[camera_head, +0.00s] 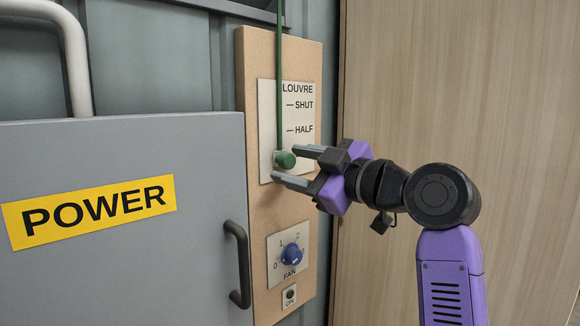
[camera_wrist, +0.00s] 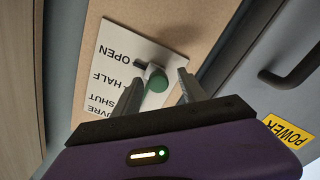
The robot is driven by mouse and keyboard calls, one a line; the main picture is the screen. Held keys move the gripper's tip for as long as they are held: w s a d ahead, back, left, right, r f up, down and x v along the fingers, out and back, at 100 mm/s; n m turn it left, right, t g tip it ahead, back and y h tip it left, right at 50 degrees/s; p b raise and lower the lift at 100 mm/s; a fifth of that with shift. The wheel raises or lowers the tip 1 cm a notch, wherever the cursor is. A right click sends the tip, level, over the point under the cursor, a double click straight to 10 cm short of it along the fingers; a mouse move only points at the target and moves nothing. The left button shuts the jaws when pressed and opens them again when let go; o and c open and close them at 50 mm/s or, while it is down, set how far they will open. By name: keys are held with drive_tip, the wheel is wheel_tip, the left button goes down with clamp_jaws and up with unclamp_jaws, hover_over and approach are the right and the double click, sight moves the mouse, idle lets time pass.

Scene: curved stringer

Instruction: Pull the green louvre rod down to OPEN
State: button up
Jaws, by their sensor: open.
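The green louvre rod (camera_head: 279,70) hangs down the front of the louvre plate (camera_head: 267,105) and ends in a round green knob (camera_head: 286,160). The knob sits below the HALF mark; the OPEN label is hidden in the head view. In the wrist view, the knob (camera_wrist: 157,81) is close beside the OPEN mark (camera_wrist: 139,64). My gripper (camera_head: 285,163) is open, with one finger above the knob and one below it. The wrist view shows the knob between the fingers; I cannot tell whether either finger touches it.
Below the plate are a blue FAN knob (camera_head: 291,254) and a small ON button (camera_head: 290,295). A grey POWER door (camera_head: 120,250) with a dark handle (camera_head: 238,265) stands at left. A pale wood panel (camera_head: 460,80) fills the right side.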

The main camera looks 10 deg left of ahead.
drive_tip(key=b+v, duration=0.1)
drive_tip(key=v, duration=0.5)
drive_tip(key=shift+s+d, duration=0.15)
drive_tip(key=shift+d, duration=0.05)
